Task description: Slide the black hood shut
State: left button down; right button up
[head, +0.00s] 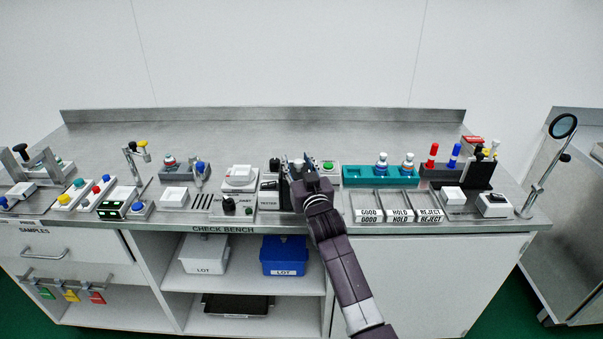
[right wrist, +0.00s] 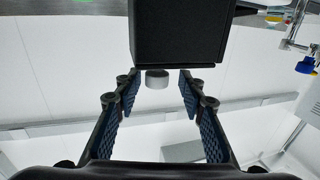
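The black hood (right wrist: 180,32) shows in the right wrist view as a dark, square-edged block at the top middle. In the head view it is mostly hidden by my right gripper (head: 298,170), with only dark parts (head: 284,190) showing beside it. My right gripper is open, with its two blue-padded fingers (right wrist: 158,92) spread apart at the near end of the block. A small grey-white cylinder (right wrist: 157,79) shows between the fingertips, below the block. I cannot tell whether the fingers touch anything. My left gripper is not in view.
The steel bench (head: 270,138) is clear along its back. A white switch box (head: 239,178) stands left of my right gripper and a green-button box (head: 328,169) behind it to the right. A teal rack (head: 360,175) and labelled trays (head: 398,205) are at the right.

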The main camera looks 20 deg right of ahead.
jog(key=s, duration=1.1)
jog(key=shift+s+a, duration=0.2)
jog(key=shift+s, duration=0.05)
